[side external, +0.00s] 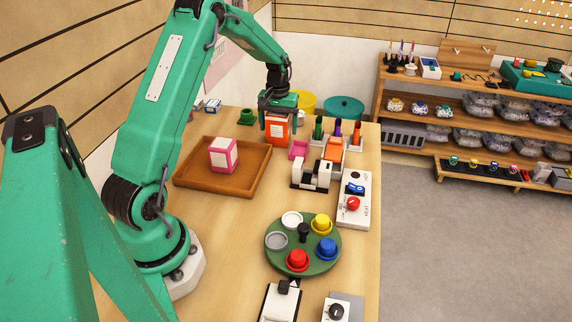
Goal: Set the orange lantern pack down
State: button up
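The orange lantern pack (277,131) is an upright orange box with a pale label, at the far part of the table, just beyond the right back corner of the brown wooden tray. My gripper (279,113) points down over it, with its dark fingers on either side of the pack's upper part, and looks shut on it. I cannot tell whether the pack's base touches the table. The wooden tray (232,190) holds a pink box (223,154) with a white label.
Right of the pack stand a small pink tray (299,150) and several coloured bottles (337,129). A black-and-white device (311,174), a switch panel (354,200) and a green turntable (303,262) with coloured knobs lie nearer. A green object (246,117) stands left of the pack. Table front left is bare.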

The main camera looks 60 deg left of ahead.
dwell(0.3)
notch_tip(320, 180, up, 12)
jog(key=shift+f, duration=0.15)
jog(key=shift+r, duration=0.35)
dwell(0.8)
jog(key=shift+d+r, duration=0.15)
jog(key=shift+d, duration=0.1)
jog(key=s+d+r+m+t, duration=0.1)
jog(key=s+d+r+m, duration=0.15)
jog(key=d+r, duration=0.35)
jog(key=s+d+r+m+t, duration=0.1)
jog(key=s+d+r, duration=0.25)
jog(key=d, duration=0.45)
jog(key=s+d+f+m+t, duration=0.1)
jog(key=s+d+m+t, duration=0.2)
jog(key=s+d, duration=0.9)
jog(key=s+m, duration=0.2)
jog(key=s, duration=0.2)
jog(key=shift+d+f+t, duration=0.2)
jog(key=shift+t, duration=0.1)
